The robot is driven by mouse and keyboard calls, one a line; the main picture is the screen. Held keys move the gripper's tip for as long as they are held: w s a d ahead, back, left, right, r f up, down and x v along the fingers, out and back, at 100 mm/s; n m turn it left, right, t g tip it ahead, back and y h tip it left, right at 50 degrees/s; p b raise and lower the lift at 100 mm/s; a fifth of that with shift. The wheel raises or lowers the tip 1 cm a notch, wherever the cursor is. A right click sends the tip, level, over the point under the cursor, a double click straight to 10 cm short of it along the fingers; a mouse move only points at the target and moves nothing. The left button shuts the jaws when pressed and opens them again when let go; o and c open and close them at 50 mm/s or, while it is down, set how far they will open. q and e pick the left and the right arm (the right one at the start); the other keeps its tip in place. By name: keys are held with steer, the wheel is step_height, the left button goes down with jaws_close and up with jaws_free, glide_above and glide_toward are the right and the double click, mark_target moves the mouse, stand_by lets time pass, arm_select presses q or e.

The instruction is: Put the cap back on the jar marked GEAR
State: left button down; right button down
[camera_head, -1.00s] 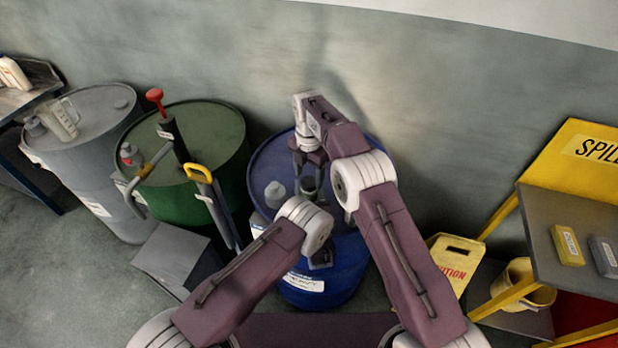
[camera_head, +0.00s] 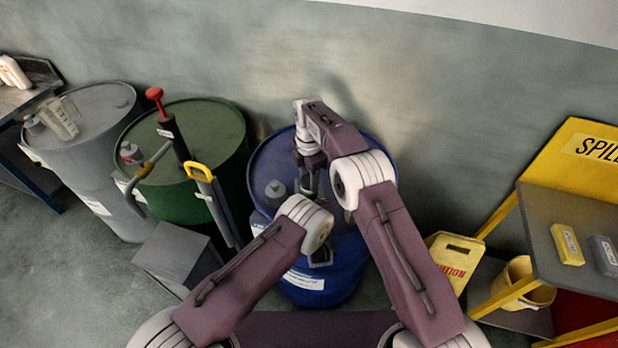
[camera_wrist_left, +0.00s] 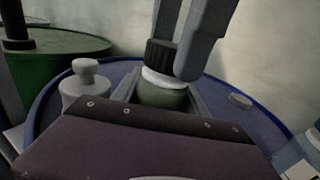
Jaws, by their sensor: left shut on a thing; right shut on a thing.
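A jar (camera_wrist_left: 165,97) with a green body and a pale collar stands on the blue drum (camera_head: 357,262). Its GEAR marking is not visible. A black ribbed cap (camera_wrist_left: 160,57) sits on the collar, touching it; I cannot tell whether it is tight. My right gripper (camera_head: 310,180) reaches down from above and is shut on the cap; its fingers also show in the left wrist view. My left gripper (camera_wrist_left: 160,92) is shut around the jar, low on the drum top. In the head view my arms mostly hide the jar and cap.
A grey knobbed container (camera_wrist_left: 85,88) stands on the drum left of the jar, also seen in the head view (camera_head: 275,192). A green drum (camera_head: 215,130) with a pump stands left, then a grey drum (camera_head: 95,110). A yellow spill station (camera_head: 560,160) is right.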

steer(key=m, duration=0.6)
steer(key=shift+m, duration=0.4)
steer(key=m, duration=0.3)
steer(key=shift+m, duration=0.3)
steer(key=m, duration=1)
steer(key=shift+m, duration=0.3)
steer(key=c, duration=0.7)
jaws_free()
